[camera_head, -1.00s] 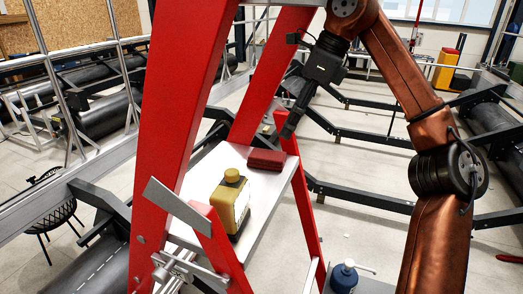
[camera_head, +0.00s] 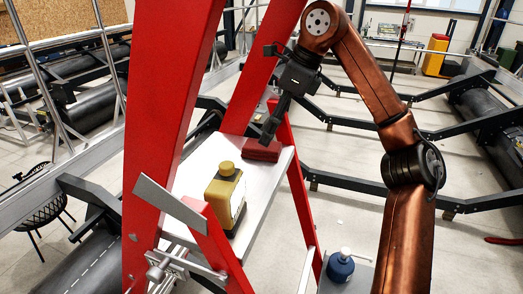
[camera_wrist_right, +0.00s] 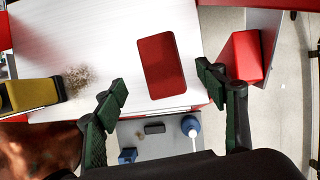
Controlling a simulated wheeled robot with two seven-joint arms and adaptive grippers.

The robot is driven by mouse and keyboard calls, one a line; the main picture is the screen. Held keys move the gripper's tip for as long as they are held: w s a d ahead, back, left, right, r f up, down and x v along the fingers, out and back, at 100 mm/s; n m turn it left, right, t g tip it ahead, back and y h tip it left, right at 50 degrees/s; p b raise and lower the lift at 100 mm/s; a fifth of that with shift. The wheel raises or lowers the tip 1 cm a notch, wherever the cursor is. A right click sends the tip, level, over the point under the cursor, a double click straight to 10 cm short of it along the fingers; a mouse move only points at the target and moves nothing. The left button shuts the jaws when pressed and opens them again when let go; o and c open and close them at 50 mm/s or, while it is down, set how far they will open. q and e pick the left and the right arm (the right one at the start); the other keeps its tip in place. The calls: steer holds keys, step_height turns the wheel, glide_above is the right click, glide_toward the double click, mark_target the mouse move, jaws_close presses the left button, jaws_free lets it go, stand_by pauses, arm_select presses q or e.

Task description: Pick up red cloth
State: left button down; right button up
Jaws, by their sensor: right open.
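The red cloth (camera_head: 262,150) is a folded dark-red block lying flat at the far end of the white shelf (camera_head: 262,190) of a red stepladder. In the right wrist view the red cloth (camera_wrist_right: 162,65) lies between and ahead of the two fingers. My right gripper (camera_head: 268,138) is above the cloth in the head view, its tip covering part of the cloth's edge from sight. The right wrist view shows my right gripper (camera_wrist_right: 160,88) open, with nothing between its fingers. My left gripper is not in view.
A yellow bottle (camera_head: 226,195) stands on the shelf nearer me. Red ladder legs (camera_head: 175,110) rise beside the shelf on the left. A blue bottle (camera_head: 340,265) stands on a lower grey surface. Black metal frames fill the floor behind.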

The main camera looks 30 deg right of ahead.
mark_target(261, 150)
steer(key=x, duration=0.5)
steer(key=shift+w+d, duration=0.1)
steer(key=shift+f, duration=0.25)
steer(key=shift+f, duration=0.25)
stand_by(0.5)
steer(key=shift+c, duration=0.7)
steer(key=c, duration=1)
steer(key=shift+r, duration=0.1)
